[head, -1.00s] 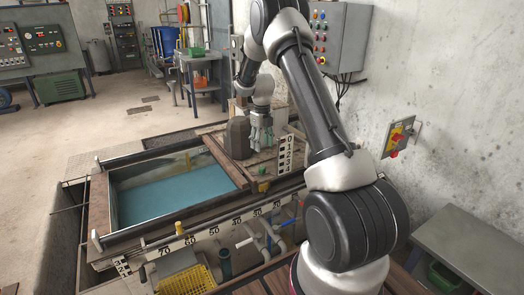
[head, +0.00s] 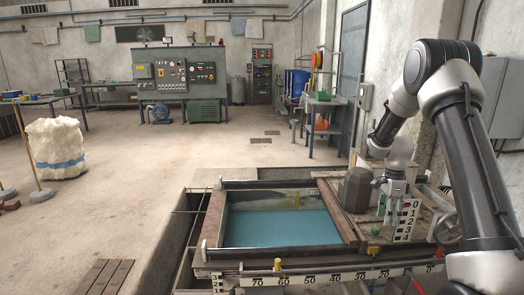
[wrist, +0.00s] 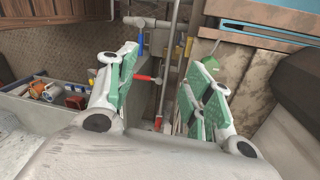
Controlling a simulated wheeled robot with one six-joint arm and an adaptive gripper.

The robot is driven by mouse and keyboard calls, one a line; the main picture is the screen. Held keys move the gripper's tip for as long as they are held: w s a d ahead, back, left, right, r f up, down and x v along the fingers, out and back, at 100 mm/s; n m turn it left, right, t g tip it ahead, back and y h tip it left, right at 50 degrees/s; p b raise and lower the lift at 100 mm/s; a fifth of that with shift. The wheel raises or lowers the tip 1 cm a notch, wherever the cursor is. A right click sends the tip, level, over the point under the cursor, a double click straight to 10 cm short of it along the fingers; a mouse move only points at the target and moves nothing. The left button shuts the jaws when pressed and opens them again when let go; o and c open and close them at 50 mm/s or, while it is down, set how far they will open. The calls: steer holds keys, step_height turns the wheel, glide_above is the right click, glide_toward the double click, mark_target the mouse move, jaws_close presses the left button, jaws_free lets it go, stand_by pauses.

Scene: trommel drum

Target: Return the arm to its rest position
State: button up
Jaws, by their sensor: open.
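My arm (head: 470,150) rises at the right of the head view and bends down over the right end of the water tank. My gripper (head: 390,211) hangs there, just right of a dark grey block-like housing and left of the numbered white scale. In the wrist view my gripper (wrist: 165,95) shows two green-padded fingers spread apart, with nothing between them. Pipes and valves with a blue handle (wrist: 139,45) and a red handle (wrist: 145,78) lie beyond the fingers.
The water tank (head: 212,225) with its wooden rim fills the lower middle. The dark housing (head: 356,190) and the numbered scale (head: 407,220) stand close to my gripper. A white sack (head: 57,148) stands at the left. Open concrete floor (head: 150,180) lies left of the tank.

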steer(key=s+a+r+n+t, duration=0.3)
steer(key=s+a+r+n, duration=0.1)
steer(key=s+r+n, duration=0.6)
steer(key=s+a+r+n+t, duration=0.3)
steer(key=s+r+n, duration=0.6)
steer(key=s+r, duration=0.8)
steer(key=shift+s+a+n, duration=0.4)
steer(key=shift+s+a, duration=0.45)
steer(key=shift+s, duration=2.05)
